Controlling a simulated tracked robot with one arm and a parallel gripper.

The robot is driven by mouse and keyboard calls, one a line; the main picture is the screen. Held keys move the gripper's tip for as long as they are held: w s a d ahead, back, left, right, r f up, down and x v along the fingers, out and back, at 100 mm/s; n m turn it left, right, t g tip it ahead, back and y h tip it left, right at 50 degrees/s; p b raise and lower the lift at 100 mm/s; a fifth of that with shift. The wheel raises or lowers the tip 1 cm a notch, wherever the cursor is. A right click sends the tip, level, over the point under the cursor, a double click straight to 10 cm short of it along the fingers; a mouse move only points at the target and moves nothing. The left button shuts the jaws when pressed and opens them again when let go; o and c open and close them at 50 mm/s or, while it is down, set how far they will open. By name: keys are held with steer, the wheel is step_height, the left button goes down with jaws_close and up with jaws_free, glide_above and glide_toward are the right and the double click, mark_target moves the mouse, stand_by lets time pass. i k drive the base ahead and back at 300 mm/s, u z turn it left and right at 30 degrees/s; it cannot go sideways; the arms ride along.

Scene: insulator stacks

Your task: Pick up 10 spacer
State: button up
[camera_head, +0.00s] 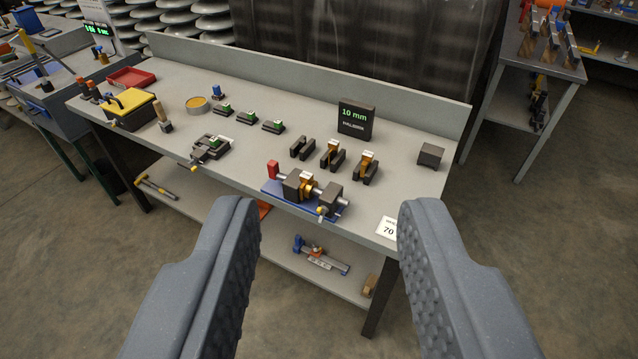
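My gripper (328,206) is open, with nothing between its grey fingers, in front of and above the workbench. A dark display reading "10 mm" (357,114) stands near the bench's back. In front of it is a row of dark slotted blocks: a plain one (301,148), one with an orange-brown insert (333,156) and another with such an insert (366,166). Three small dark pieces with green tops lie further left: the left one (222,110), the middle one (247,118) and the right one (273,126). I cannot read sizes on these pieces, so which is the 10 spacer is unclear.
A blue-based clamp fixture (308,190) sits at the bench's front edge, near a white "70" card (387,229). A dark cube (430,155) stands at right. A yellow-topped box (130,103) and red tray (131,77) are at left. Tools lie on the lower shelf.

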mark_target(306, 177)
steer(key=z, duration=1.85)
steer(key=i, duration=1.5)
steer(key=u, duration=2.8)
steer(key=i, duration=1.05)
